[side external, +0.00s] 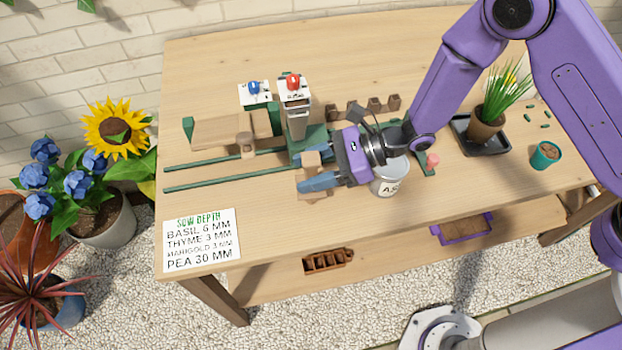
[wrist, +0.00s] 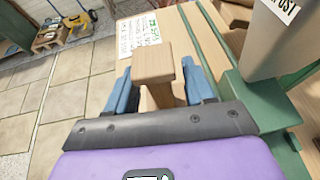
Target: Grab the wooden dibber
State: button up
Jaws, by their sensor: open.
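The wooden dibber, as I take it, is the pale wooden piece with a blocky top (side external: 311,158) at the front end of the green rails. In the wrist view its square top (wrist: 152,62) stands up between my two blue fingers. A wooden block (side external: 313,192) lies just below it; I cannot tell whether they are joined. My gripper (side external: 312,169) reaches in from the right, low over the table, with a finger on each side of the wood. It is open in the wrist view (wrist: 158,85), with a gap beside the right finger. The dibber's lower part is mostly hidden.
A green stand with a grey hopper (side external: 297,120) rises close behind my gripper. A white labelled pot (side external: 388,180) sits right beneath my wrist. Green rails (side external: 225,180) run left. A sow-depth card (side external: 202,240) lies front left. A grass plant on a black tray (side external: 462,128) stands right.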

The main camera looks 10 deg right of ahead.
grip_shut()
jog(key=shift+r, duration=0.1)
